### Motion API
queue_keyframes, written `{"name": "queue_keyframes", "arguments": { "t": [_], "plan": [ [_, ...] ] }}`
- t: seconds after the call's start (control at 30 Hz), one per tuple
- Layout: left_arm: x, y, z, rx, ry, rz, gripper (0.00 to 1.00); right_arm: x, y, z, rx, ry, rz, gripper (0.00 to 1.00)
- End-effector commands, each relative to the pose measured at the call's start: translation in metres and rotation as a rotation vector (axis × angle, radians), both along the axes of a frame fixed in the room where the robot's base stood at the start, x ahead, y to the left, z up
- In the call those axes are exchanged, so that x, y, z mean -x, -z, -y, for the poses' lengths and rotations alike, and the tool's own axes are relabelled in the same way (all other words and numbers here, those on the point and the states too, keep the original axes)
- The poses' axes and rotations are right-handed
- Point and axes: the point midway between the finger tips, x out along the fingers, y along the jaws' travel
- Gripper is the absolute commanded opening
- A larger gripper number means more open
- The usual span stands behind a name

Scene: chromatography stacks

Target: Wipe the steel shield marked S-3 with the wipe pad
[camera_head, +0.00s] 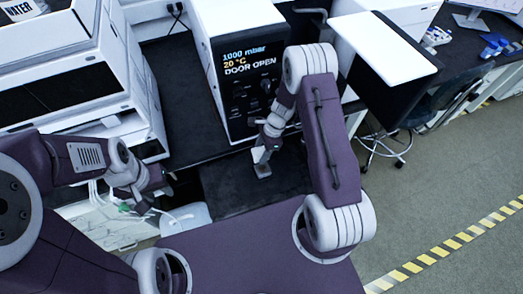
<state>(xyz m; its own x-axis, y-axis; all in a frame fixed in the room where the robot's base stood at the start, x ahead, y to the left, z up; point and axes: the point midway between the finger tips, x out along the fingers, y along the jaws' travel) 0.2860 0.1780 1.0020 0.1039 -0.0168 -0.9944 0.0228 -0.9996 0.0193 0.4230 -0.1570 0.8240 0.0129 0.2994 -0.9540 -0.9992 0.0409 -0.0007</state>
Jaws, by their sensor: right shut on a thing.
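My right gripper (265,148) reaches down in front of the dark instrument panel, over the dark bench. It is shut on a small pale thing (260,156), which looks like the wipe pad but is too small to be sure. A small grey piece (263,171) shows just below it; I cannot tell whether it is part of the held thing. My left gripper (148,205) hangs at the left near thin tubing, and its fingers are too small to read. I cannot make out a shield marked S-3; my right arm hides part of the bench.
A white instrument (237,20) with a display reading "1000 mbar, 20 °C, DOOR OPEN" stands behind the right gripper. White stacked units (75,80) fill the left. A pale container (185,218) sits by the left gripper. The dark bench (230,190) has bare room between the grippers.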

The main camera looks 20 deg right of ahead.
Motion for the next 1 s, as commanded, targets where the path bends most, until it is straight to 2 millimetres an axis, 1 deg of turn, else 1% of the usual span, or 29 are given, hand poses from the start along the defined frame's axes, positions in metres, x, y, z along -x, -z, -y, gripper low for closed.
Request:
{"name": "queue_keyframes", "arguments": {
  "t": [0.17,0.27,0.4,0.47,0.6,1.0],
  "plan": [
    [0.0,-0.001,0.0,0.0,0.0,0.0,0.36,0.0,-0.001,0.0,0.0,0.0,0.0,0.09],
    [0.0,-0.01,0.0,0.0,0.0,0.0,0.36,0.0,-0.011,0.0,0.0,0.0,0.0,0.09],
    [0.0,-0.027,0.0,0.0,0.0,0.0,0.36,0.0,-0.028,0.0,0.0,0.0,0.0,0.09],
    [0.0,-0.03,0.0,0.0,0.0,0.0,0.36,0.0,-0.032,0.0,0.0,0.0,0.0,0.09],
    [0.0,-0.027,0.0,0.0,0.0,0.0,0.36,0.0,-0.029,0.0,0.0,0.0,0.0,0.09],
    [0.0,-0.027,0.0,0.0,0.0,0.0,0.36,0.0,-0.029,0.0,0.0,-0.019,0.0,0.09]
  ]
}}
